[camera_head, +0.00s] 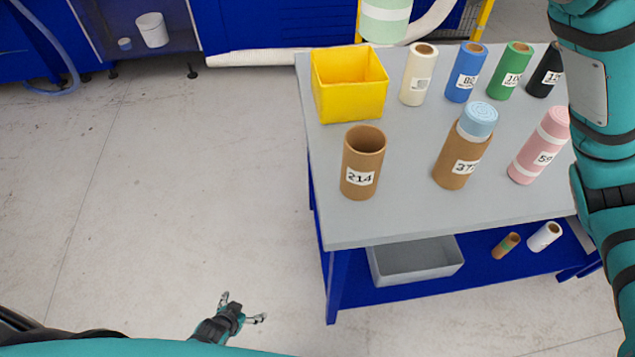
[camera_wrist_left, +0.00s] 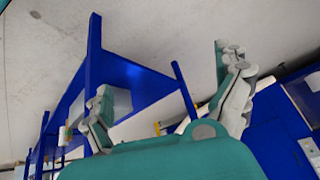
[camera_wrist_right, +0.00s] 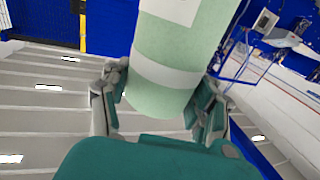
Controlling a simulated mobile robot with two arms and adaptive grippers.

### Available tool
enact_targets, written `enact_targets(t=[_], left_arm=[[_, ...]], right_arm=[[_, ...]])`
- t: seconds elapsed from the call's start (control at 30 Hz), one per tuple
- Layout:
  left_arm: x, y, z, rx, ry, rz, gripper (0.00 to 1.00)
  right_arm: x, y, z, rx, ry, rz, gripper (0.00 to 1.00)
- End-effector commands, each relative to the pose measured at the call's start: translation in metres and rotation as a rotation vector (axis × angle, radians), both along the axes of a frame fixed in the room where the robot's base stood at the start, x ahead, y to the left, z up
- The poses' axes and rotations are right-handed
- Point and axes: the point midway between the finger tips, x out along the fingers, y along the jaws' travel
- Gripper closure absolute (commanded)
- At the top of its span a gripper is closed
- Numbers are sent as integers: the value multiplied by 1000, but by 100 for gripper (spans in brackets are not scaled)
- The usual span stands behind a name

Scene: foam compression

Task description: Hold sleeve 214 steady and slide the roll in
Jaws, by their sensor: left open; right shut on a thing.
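The brown cardboard sleeve 214 (camera_head: 362,168) stands upright and open-topped at the front left of the grey table. My left gripper (camera_head: 243,306) is open and empty, low beside the table's left side, well away from the sleeve; its spread fingers also show in the left wrist view (camera_wrist_left: 165,85). My right gripper (camera_wrist_right: 160,105) is shut on a pale green foam roll with white bands (camera_wrist_right: 165,70). In the head view the lower part of the roll (camera_head: 385,22) shows above the table's back edge; my right gripper is out of that view.
The grey table (camera_head: 420,222) also carries a yellow bin (camera_head: 350,95), sleeve 37-something holding a blue roll (camera_head: 455,165), a pink roll (camera_head: 540,150) marked 59, and several labelled tubes along the back. A grey tray (camera_head: 415,265) sits on the lower shelf. Open floor lies left.

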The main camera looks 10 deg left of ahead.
Motion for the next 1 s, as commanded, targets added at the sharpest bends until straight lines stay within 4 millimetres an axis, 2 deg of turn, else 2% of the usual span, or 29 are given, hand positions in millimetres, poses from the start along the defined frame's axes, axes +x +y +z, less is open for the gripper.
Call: enact_targets(t=[0.03, 0.17, 0.2, 0.37, 0.5, 0.57, 0.67, 0.8, 0.9, 1.0], left_arm=[[25, 2, 21, -6, -61, -6, 0], [79, 0, 77, -27, -203, -26, 0], [95, -1, 96, -34, -247, -35, 0], [145, -13, 176, -72, -419, -73, 0], [175, -29, 253, -112, -567, -121, 0], [182, -40, 286, -136, -627, -146, 0], [184, -69, 339, -189, -714, -200, 0], [168, -121, 399, -285, -798, -286, 0], [152, -152, 433, -350, -840, -339, 0], [137, -174, 460, -401, -872, -379, 0]], right_arm=[[0, 0, 0, 1, -1, 0, 82], [0, 0, 1, 1, -1, 0, 82], [0, 0, 1, 1, -1, 0, 82], [0, 0, 0, 1, -1, 0, 82], [0, 0, 0, 1, -1, 0, 82], [0, 0, 0, 1, -1, 0, 82], [0, 0, 0, 1, -1, 0, 82], [0, 0, 0, 1, -1, 0, 82], [0, 0, 0, 1, -1, 0, 82], [0, 0, 0, 1, -1, 0, 82]])
